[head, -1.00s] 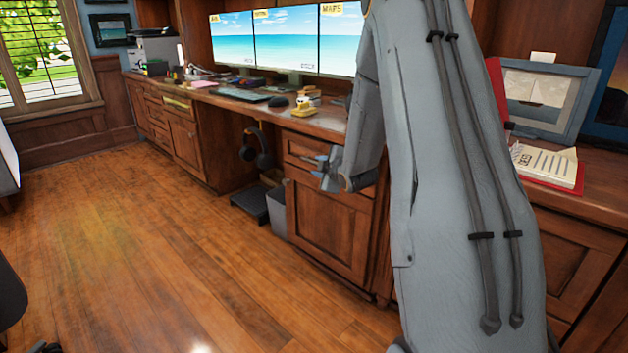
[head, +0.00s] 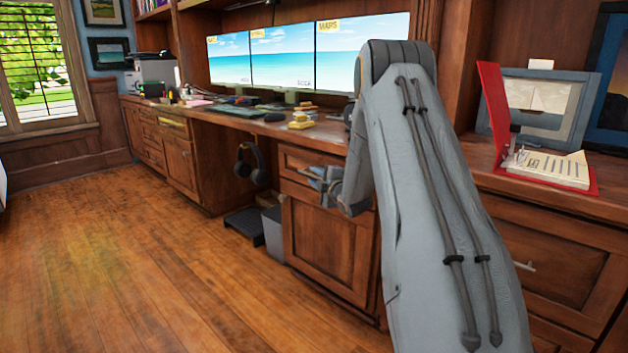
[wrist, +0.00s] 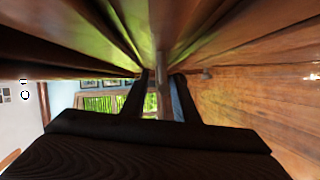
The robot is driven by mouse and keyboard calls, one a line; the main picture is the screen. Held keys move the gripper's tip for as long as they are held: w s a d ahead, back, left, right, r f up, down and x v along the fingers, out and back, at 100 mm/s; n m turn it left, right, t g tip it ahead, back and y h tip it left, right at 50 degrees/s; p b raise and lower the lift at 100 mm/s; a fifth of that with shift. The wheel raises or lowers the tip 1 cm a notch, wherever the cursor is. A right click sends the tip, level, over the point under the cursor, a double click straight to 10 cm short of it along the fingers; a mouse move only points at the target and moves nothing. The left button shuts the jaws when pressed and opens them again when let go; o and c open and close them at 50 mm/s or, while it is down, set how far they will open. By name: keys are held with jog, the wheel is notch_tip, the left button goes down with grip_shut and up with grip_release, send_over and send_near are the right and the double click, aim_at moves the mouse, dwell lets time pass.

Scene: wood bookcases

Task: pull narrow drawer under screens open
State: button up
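The narrow wooden drawer (head: 296,160) is below the desk top, right of the screens' middle, above a cabinet door. Its front looks flush with the cabinet. My gripper (head: 318,178) is at the right part of this drawer front and hides some of it. In the wrist view my gripper's two dark fingers (wrist: 163,82) are apart, with a grey metal handle bar (wrist: 162,66) between them. Thin gaps seem to show on both sides of the bar, so the fingers look around it rather than pressed on it.
The three screens (head: 262,55) stand on the desk. The cabinet door (head: 325,245) is below the drawer. Headphones (head: 250,163) hang in the knee space, and a grey bin (head: 272,232) stands there. The wooden floor (head: 150,260) is clear.

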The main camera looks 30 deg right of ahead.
jog(key=shift+w, duration=0.3)
grip_shut()
dwell(1.3)
